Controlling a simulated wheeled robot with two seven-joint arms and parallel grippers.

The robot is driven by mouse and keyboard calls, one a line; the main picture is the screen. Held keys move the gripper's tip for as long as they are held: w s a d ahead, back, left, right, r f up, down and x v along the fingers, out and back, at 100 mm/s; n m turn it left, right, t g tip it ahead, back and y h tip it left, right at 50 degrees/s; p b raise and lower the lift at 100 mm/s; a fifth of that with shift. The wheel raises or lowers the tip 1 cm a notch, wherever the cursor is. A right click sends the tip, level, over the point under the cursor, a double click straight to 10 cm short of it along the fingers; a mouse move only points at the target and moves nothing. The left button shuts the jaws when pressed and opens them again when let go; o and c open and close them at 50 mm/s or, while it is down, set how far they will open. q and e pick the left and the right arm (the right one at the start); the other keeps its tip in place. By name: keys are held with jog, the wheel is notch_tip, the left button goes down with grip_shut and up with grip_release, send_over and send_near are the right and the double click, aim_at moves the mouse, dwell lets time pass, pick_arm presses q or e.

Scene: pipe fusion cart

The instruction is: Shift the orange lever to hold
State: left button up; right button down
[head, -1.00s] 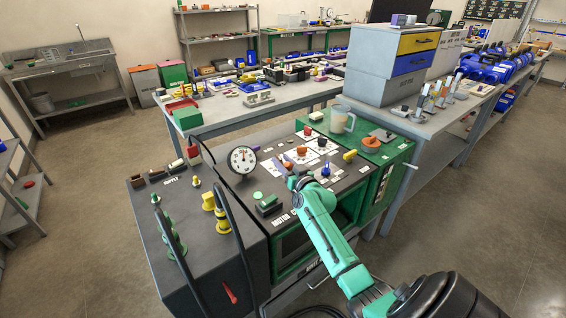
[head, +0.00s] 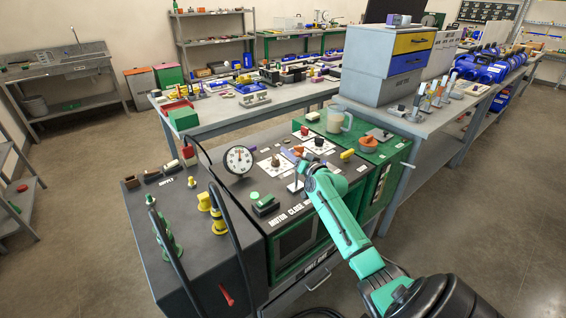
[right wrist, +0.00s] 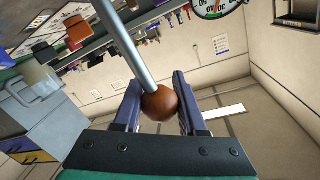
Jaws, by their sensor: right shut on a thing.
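The orange lever ends in an orange-brown ball knob (right wrist: 160,103) on a bare metal rod (right wrist: 122,45) in the right wrist view. My right gripper (right wrist: 158,100) has its two purple fingers on either side of the ball and is shut on it. In the head view, the right gripper (head: 297,157) is over the cart's dark control panel (head: 225,222), among the knobs and white plates. The fingers and my green arm partly hide the lever's base and its markings, so I cannot read its position. My left gripper is not in view.
A round gauge (head: 239,160) stands left of the gripper. A green push button (head: 265,200), a yellow handle (head: 347,154) and a clear jug (head: 338,120) are nearby. Black hoses arch over yellow fittings (head: 212,215) at the left.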

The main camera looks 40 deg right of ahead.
jog(key=shift+d+f, duration=0.1)
jog(key=shift+d, duration=0.1)
jog(key=shift+c, duration=2.3)
grip_release()
jog(key=shift+s, duration=0.1)
jog(key=shift+s, duration=0.1)
jog(key=s+a+r+b, duration=0.1)
jog(key=s+a, duration=0.1)
jog(key=s, duration=1.2)
jog(key=shift+a+f, duration=0.1)
